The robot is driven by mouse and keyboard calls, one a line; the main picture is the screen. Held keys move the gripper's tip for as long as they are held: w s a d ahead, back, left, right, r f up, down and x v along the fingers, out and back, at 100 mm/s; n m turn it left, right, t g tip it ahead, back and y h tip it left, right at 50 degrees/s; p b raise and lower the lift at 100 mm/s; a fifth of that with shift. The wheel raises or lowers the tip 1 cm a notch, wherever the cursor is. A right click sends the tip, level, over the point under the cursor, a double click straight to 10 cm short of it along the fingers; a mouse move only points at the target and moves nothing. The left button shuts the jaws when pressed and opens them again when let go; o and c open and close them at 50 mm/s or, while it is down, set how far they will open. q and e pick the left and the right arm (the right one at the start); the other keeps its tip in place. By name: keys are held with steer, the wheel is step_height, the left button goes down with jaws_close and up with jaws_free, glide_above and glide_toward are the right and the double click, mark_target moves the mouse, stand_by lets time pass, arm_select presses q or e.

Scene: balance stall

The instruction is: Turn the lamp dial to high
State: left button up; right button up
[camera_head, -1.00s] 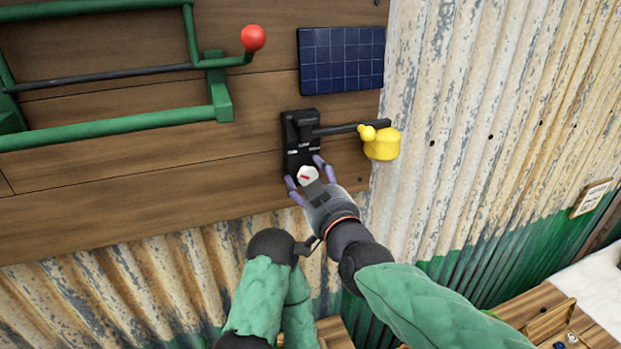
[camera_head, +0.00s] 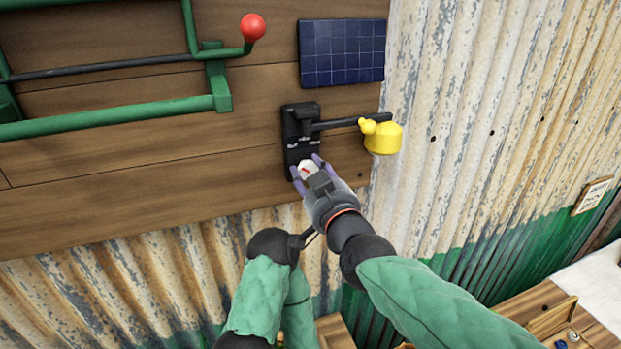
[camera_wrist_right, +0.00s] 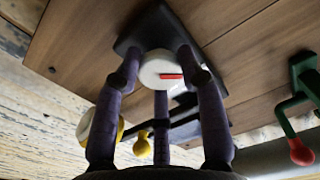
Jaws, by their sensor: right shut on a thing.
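The lamp has a black wall plate (camera_head: 290,116), a dark arm and a yellow head (camera_head: 383,138). Its white dial (camera_head: 305,171) sits low on the plate, partly covered by my right gripper (camera_head: 308,168). The gripper's purple fingers are shut on the dial's rim. In the right wrist view the dial (camera_wrist_right: 158,70) lies between the fingers, its red mark pointing to the right of the picture. Small pale marks show on the plate above the dial, too small to read in the head view. My left gripper is out of view.
A solar panel (camera_head: 342,53) is fixed on the wooden wall above the lamp. A green frame with a red ball knob (camera_head: 252,27) is at the upper left. Corrugated metal (camera_head: 480,120) covers the wall to the right. A wooden counter (camera_head: 520,306) shows at the lower right.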

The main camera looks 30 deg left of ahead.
steer(key=m+b, duration=0.3)
steer(key=m, duration=0.1)
steer(key=shift+f, duration=0.15)
steer(key=m+b, duration=0.2)
steer(key=m, duration=0.3)
steer(key=shift+m, duration=0.4)
steer(key=m+b, duration=0.2)
steer(key=m, duration=0.4)
steer(key=m+b, duration=0.1)
steer(key=m, duration=0.5)
steer(key=shift+b, duration=0.3)
steer(key=shift+m, duration=0.3)
steer(key=o, duration=1.2)
steer(key=shift+c, duration=0.2)
